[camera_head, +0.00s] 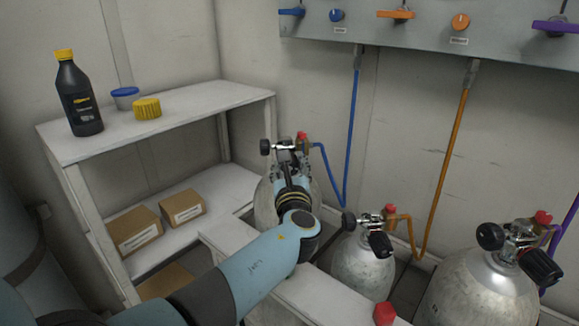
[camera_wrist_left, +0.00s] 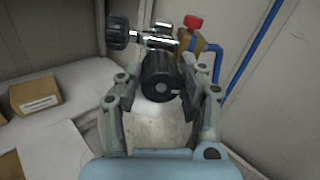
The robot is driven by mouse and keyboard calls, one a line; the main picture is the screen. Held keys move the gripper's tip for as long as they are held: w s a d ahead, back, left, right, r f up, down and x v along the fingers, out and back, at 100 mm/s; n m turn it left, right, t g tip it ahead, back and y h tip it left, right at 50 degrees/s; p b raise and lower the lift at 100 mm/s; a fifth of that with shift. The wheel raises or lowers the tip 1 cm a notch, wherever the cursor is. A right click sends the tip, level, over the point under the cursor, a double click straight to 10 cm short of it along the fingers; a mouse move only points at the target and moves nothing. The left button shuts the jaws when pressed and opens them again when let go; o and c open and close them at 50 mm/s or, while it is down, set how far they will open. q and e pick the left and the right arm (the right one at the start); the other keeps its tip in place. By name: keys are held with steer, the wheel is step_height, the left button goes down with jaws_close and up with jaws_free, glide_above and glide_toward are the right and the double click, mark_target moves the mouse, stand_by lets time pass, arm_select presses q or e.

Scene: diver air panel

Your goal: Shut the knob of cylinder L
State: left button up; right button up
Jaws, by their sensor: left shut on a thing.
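The leftmost cylinder (camera_head: 265,203), a pale grey tank with a blue hose, stands beside the shelf; no label shows on it, so I take it as cylinder L. My left gripper (camera_head: 289,163) reaches over its top. In the left wrist view, the fingers of this gripper (camera_wrist_left: 162,88) are shut on the cylinder's black front knob (camera_wrist_left: 158,72), one finger on each side. The grey tank top (camera_wrist_left: 157,128) shows below. A second black knob (camera_wrist_left: 118,32) sticks out to the left of the valve, clear of the fingers. My right gripper is not in view.
Two more cylinders, a middle one (camera_head: 362,268) with an orange hose and a right one (camera_head: 475,290), stand to the right. A wall panel (camera_head: 360,32) with coloured levers is above. A white shelf (camera_head: 185,112) with a bottle (camera_head: 80,100) is left.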

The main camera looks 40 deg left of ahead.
arm_select(q)
steer(key=shift+s+d+f, duration=0.1)
steer(key=shift+f, duration=0.15)
steer(key=o, duration=0.9)
steer(key=shift+o, duration=1.2)
steer(key=shift+r, duration=0.15)
steer(key=v, duration=0.7)
steer(key=shift+d, duration=0.15)
steer(key=shift+s, duration=0.15)
